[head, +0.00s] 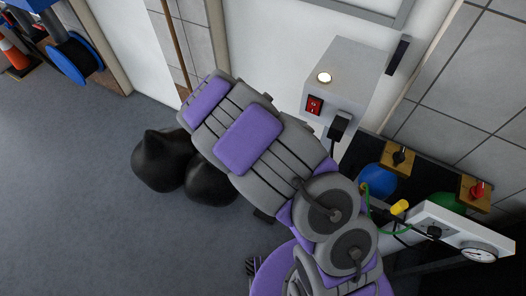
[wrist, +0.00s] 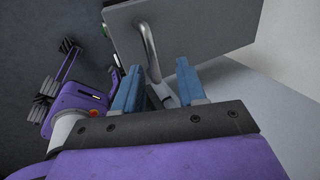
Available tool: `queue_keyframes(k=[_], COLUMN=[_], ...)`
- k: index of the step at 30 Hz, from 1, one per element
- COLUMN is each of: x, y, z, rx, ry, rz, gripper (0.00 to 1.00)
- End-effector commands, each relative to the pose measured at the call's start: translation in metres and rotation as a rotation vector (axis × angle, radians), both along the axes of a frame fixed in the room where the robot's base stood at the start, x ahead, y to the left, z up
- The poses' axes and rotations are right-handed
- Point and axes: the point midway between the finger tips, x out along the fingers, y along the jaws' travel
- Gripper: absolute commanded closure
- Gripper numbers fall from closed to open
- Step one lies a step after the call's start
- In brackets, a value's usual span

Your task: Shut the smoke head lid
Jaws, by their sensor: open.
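In the wrist view my gripper (wrist: 160,72) is open, with its two blue fingers apart. A curved metal handle (wrist: 150,45) on a grey panel (wrist: 205,25) lies just beyond and between the fingertips. I cannot tell whether the fingers touch it. The panel may be the smoke head lid, but the views do not confirm this. In the head view my purple and grey arm fills the middle, and the gripper is hidden. A pale grey box (head: 350,62) with a lit round lamp (head: 324,78) and a red switch (head: 314,105) is on the wall.
Black rounded bags (head: 165,160) lie on the floor left of my arm. Gas bottles with blue (head: 376,180) and green (head: 455,198) tops and a gauge (head: 479,254) are at right. A blue reel (head: 75,58) and orange cone (head: 12,55) stand far left. The left floor is open.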

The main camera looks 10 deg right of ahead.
Motion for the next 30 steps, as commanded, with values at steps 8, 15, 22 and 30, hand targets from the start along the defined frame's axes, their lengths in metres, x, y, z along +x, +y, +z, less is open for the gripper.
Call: queue_keyframes(k=[8,15,22,30], x=[-0.013,-0.027,-0.04,-0.05], y=[0.01,0.021,0.031,0.038], z=[0.042,0.088,0.129,0.153], rx=[-0.003,0.001,0.001,0.0], ry=[-0.002,-0.003,-0.004,0.0], rz=[0.004,0.004,0.005,0.004], gripper=[0.59,0.59,0.59,0.59])
